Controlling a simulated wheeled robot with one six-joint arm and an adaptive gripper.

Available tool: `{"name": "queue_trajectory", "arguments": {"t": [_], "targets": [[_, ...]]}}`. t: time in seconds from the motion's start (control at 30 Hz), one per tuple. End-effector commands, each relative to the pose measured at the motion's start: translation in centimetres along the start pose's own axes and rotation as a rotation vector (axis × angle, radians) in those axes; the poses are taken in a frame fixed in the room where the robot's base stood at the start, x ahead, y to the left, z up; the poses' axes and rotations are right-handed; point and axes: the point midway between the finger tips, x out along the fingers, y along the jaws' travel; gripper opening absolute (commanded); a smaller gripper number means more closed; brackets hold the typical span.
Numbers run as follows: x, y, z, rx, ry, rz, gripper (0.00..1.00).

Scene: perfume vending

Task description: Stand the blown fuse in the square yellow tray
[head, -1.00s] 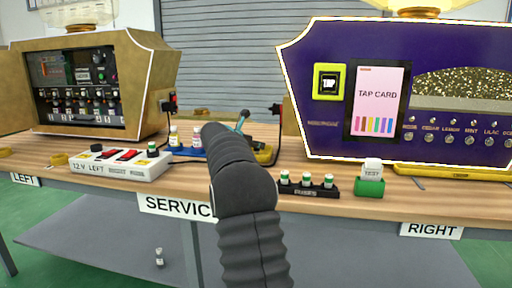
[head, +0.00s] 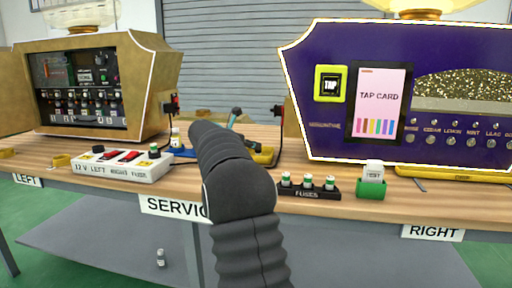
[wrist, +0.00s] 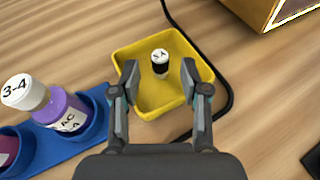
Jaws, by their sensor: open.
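The blown fuse (wrist: 160,64), a small cylinder with a white marked top and a dark band, stands upright inside the square yellow tray (wrist: 143,52) in the wrist view. My gripper (wrist: 160,82) is open over the tray, with one finger on each side of the fuse and a gap to both. In the head view the yellow tray (head: 263,156) shows only in part behind my arm.
A blue rack (wrist: 45,158) with bottles stands left of the tray, and a black cable (wrist: 222,82) runs along its right. A black fuse holder (head: 308,191), a green block (head: 371,189) and a white switch box (head: 120,168) stand along the table front.

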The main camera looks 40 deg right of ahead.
Motion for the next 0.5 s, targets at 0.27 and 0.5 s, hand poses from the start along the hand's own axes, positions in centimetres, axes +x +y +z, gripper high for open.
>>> {"name": "queue_trajectory", "arguments": {"t": [0.27,0.5], "targets": [[-5.1,0.0,0.1,-0.001,0.000,0.001,0.45],[-6.8,0.0,0.0,0.000,0.000,-0.001,0.45]]}}
